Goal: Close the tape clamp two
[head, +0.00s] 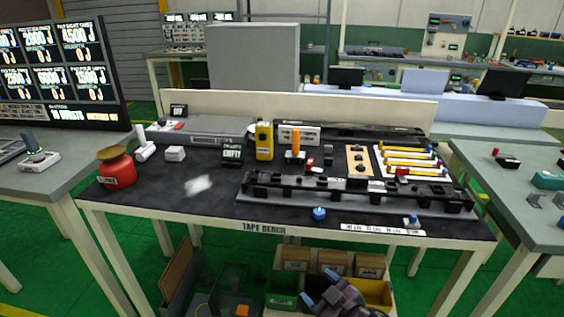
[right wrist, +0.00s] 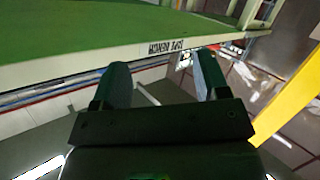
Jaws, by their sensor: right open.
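A long black fixture (head: 300,194) with several small dark upright clamps lies along the front right of the tape bench (head: 225,208). I cannot tell which of its clamps is tape clamp two, or whether it is open. My right gripper (head: 320,289) is low in front of the bench, below the tabletop edge and apart from the fixture. In the right wrist view its two fingers (right wrist: 161,78) are spread with nothing between them. The upside-down bench label (right wrist: 162,47) shows beyond them. My left gripper is not in view.
A blue knob (head: 319,213) and a small blue-topped part (head: 412,220) stand near the bench's front edge. A red container (head: 116,168) is at the left. Yellow rods (head: 408,160) lie behind the fixture. Bins (head: 283,300) are under the bench. The front-left tabletop is mostly clear.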

